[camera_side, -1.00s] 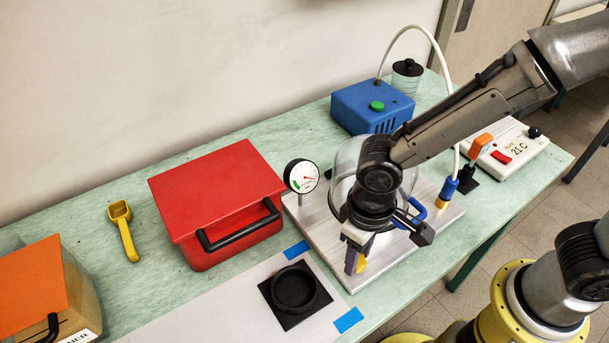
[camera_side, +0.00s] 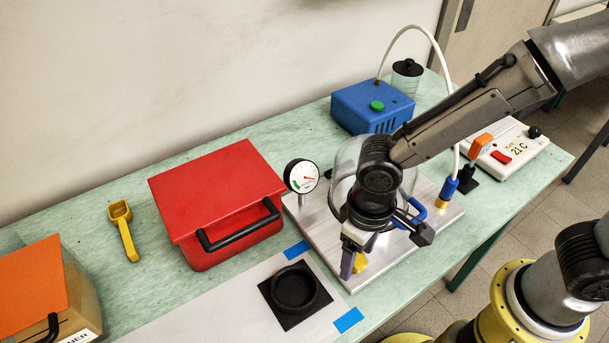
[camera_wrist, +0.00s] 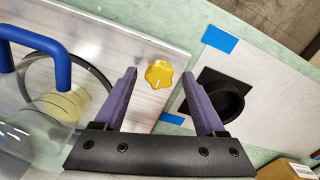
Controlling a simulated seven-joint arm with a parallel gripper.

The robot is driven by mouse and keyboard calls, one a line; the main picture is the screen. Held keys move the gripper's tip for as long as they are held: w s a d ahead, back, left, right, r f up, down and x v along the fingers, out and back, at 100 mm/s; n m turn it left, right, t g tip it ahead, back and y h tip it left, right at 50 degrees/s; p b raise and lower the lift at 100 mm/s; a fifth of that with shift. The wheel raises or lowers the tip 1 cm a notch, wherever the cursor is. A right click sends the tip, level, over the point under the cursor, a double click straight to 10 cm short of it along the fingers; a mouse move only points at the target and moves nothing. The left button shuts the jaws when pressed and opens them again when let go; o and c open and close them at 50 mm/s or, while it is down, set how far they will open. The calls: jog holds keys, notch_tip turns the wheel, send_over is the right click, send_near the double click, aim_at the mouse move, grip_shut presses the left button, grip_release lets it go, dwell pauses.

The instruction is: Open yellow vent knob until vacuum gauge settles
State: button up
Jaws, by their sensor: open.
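The yellow vent knob (camera_wrist: 159,74) is a lobed knob with a pale pointer mark on the metal plate. In the wrist view it lies between and a little beyond the tips of my gripper (camera_wrist: 162,77), which is open with purple fingers apart. In the side view my gripper (camera_side: 352,264) is low over the plate's front, and the knob (camera_side: 359,262) shows partly behind a finger. The vacuum gauge (camera_side: 302,176) is a round white dial with a red needle and a green mark, standing at the plate's left edge. Its exact reading is too small to tell.
A clear dome with a blue handle (camera_wrist: 59,62) stands on the metal plate (camera_side: 320,222), close beside my gripper. A red box (camera_side: 218,200) is at the left. A black round holder (camera_side: 295,288) lies on the white sheet in front. A blue pump (camera_side: 371,107) stands behind.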

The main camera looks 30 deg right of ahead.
jog(key=shift+r, duration=0.1)
jog(key=shift+r, duration=2.95)
jog(key=shift+d+r, duration=0.1)
jog(key=shift+r, duration=0.05)
jog(key=w+d+r+t+y, duration=0.1)
jog(key=d+r, duration=0.5)
jog(key=r, duration=0.1)
jog(key=s+d+r+m+t, duration=0.1)
jog(key=s+d, duration=0.3)
jog(key=d, duration=0.4)
jog(key=s+d+r+m+t+h, duration=0.1)
jog(key=s+d+r+m+t, duration=0.1)
jog(key=s+d, duration=0.3)
jog(key=d+r+t, duration=0.1)
jog(key=d, duration=0.2)
jog(key=shift+s+d+r+t, duration=0.15)
jog(key=shift+s+r+t, duration=0.15)
